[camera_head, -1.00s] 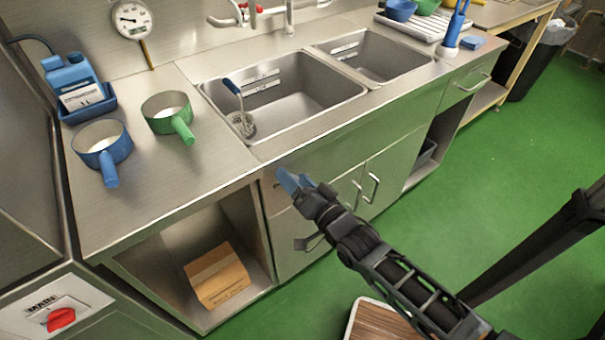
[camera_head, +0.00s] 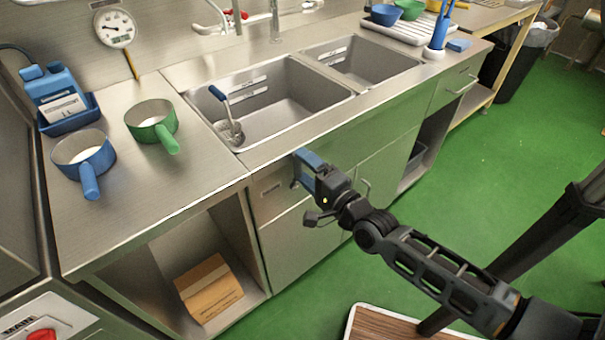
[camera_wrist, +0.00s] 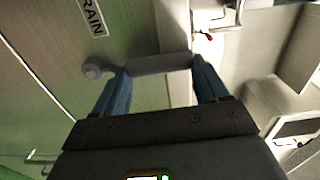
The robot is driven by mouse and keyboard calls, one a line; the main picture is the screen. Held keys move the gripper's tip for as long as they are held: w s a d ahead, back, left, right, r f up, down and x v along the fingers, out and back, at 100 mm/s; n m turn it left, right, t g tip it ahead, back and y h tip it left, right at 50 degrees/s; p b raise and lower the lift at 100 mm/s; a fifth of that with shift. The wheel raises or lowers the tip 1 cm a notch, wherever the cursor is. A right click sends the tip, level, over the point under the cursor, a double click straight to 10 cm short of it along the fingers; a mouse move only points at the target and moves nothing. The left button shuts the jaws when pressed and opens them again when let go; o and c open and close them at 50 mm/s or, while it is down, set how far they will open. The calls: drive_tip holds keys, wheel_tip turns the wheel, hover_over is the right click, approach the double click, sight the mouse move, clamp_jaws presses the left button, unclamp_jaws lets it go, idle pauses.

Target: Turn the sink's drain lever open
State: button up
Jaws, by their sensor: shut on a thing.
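The drain lever (camera_wrist: 158,65) is a grey bar with a round knob-like pivot at its left end in the wrist view. It lies across between my fingers, below a label ending in "RAIN" (camera_wrist: 93,15). My gripper (camera_wrist: 160,72) has blue fingers at either side of the bar and is shut on it. In the head view my gripper (camera_head: 302,169) is at the cabinet front just under the counter edge, and the lever is hidden there. The sink (camera_head: 281,101) is above, its left basin holding a blue-handled utensil (camera_head: 224,104).
A blue pan (camera_head: 82,152) and a green pan (camera_head: 151,118) stand on the counter at left. Cabinet doors (camera_head: 290,245) are below my gripper. An open shelf holds a cardboard box (camera_head: 209,288). A wood-topped surface (camera_head: 385,326) is at the bottom.

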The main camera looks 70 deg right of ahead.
drive_tip(key=shift+s+d+m, duration=0.1)
drive_tip(key=shift+d+m, duration=0.05)
drive_tip(key=shift+m, duration=0.15)
drive_tip(key=o, duration=1.5)
drive_tip(key=shift+s, duration=0.1)
drive_tip(key=b+v, duration=0.1)
drive_tip(key=v, duration=0.6)
drive_tip(key=shift+s+b, duration=0.25)
drive_tip(key=shift+b, duration=0.05)
drive_tip(key=s+a+r+n+y, duration=0.3)
drive_tip(key=a+n, duration=0.4)
drive_tip(key=n, duration=0.1)
drive_tip(key=s+a+r+n+y, duration=0.3)
drive_tip(key=a+n, duration=0.5)
drive_tip(key=s+a+r+n+y, duration=0.3)
drive_tip(key=a+n, duration=0.5)
drive_tip(key=shift+a+n+y, duration=0.25)
drive_tip(key=shift+n+y, duration=0.05)
